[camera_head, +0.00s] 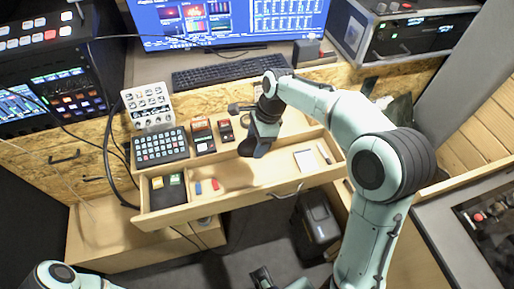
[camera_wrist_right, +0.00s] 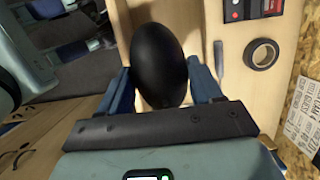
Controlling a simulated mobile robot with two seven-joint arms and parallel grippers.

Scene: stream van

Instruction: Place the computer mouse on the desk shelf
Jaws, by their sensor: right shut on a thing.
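The computer mouse (camera_wrist_right: 160,65), smooth, black and oval, is held between the two blue fingers of my right gripper (camera_wrist_right: 160,92) in the right wrist view. In the head view my right gripper (camera_head: 256,148) points down over the back edge of the open drawer, and the mouse there is hard to tell from the dark fingers. The raised desk shelf (camera_head: 330,76) with an oriented-strand-board front edge runs behind it, below the monitor.
A keyboard (camera_head: 222,70) and a monitor (camera_head: 235,20) stand on the shelf. The open drawer (camera_head: 228,206) holds small cards, sticks, a notepad (camera_head: 305,160) and a pen. A button pad (camera_head: 160,147) and small boxes (camera_head: 203,136) stand left of my gripper. A roll of tape (camera_wrist_right: 262,54) lies nearby.

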